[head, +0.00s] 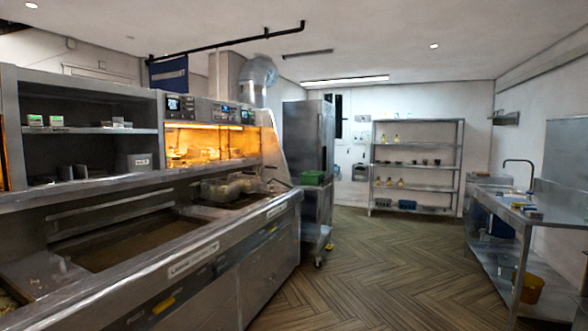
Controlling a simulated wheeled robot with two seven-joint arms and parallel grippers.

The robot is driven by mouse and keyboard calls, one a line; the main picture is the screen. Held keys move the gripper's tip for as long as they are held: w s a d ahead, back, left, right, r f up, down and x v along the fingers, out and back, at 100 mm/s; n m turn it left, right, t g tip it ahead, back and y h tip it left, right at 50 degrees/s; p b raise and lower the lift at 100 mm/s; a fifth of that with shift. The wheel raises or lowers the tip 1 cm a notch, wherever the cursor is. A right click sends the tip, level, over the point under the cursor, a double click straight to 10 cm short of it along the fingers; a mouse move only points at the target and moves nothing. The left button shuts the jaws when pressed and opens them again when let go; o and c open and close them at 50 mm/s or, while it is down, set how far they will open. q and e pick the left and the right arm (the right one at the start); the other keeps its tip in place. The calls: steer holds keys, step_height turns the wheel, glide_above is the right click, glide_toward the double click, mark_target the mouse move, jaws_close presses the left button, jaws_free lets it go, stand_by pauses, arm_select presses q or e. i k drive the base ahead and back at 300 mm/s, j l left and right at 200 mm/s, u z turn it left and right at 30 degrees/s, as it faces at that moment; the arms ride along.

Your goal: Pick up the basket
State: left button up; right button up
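What looks like a wire fry basket (232,187) with pale contents sits over the far end of the fryer counter, below the lit warming shelf. Its outline is small and blurred, and I cannot tell whether it is one basket or two. A green bin (312,177) stands on the steel cart beyond the counter's end. Neither of my grippers shows in the head view.
The fryer counter (190,258) runs along the left, with a wide brown vat (125,243). Open wood-patterned floor (375,265) lies in the middle. A shelf rack (415,167) stands at the back.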

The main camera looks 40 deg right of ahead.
mark_target(218, 190)
steer(key=i+l+z, duration=0.15)
steer(key=i+l, duration=0.25)
steer(key=l, duration=0.4)
steer(key=i+l+z, duration=0.15)
steer(key=i+l, duration=0.3)
steer(key=l, duration=0.35)
steer(key=i+l+z, duration=0.15)
steer(key=i+l, duration=0.35)
steer(key=l, duration=0.2)
steer(key=i+l+z, duration=0.15)
steer(key=i+l, duration=0.35)
steer(key=l, duration=0.15)
